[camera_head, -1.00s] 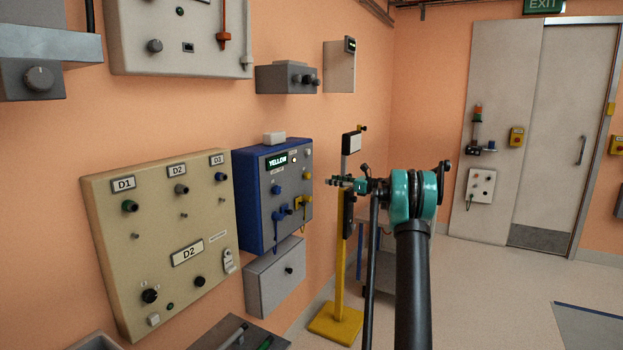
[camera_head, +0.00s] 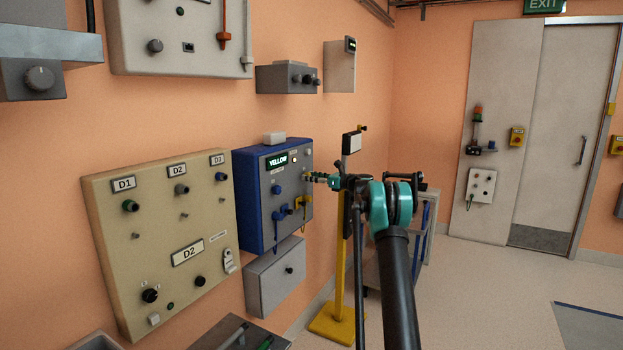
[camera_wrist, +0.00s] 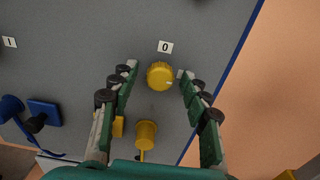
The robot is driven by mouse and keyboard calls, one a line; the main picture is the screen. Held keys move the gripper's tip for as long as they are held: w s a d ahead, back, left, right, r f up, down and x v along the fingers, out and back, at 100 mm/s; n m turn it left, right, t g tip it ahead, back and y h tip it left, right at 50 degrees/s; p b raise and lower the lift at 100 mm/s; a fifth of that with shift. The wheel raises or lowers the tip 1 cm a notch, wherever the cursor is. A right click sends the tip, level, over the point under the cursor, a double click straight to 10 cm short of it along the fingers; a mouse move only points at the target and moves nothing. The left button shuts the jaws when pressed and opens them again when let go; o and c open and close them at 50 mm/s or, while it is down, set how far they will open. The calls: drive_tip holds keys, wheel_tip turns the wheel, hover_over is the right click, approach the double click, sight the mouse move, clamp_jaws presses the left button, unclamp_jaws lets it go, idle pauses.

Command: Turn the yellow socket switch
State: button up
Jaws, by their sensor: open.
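The yellow switch (camera_wrist: 161,76) is a round knob on the grey face of the blue box (camera_head: 251,199), under a label "0" (camera_wrist: 165,47). My gripper (camera_wrist: 156,75) is open in the wrist view, with one finger on each side of the knob. A small gap shows on the left, and the right fingertip is very close to the knob; I cannot tell whether it touches. In the head view my gripper (camera_head: 312,177) is at the right part of the box face and hides the knob. A yellow socket (camera_wrist: 146,134) with a plug sits below the knob.
A blue socket (camera_wrist: 42,114) and blue plug are at the left in the wrist view. The beige panel (camera_head: 165,240) stands left of the box, and a grey box (camera_head: 270,285) hangs below. A yellow stand (camera_head: 340,270) is close behind my arm.

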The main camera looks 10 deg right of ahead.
clamp_jaws()
idle(0.3)
drive_tip(key=shift+n, duration=8.9)
drive_tip(key=shift+f, duration=0.1)
unclamp_jaws()
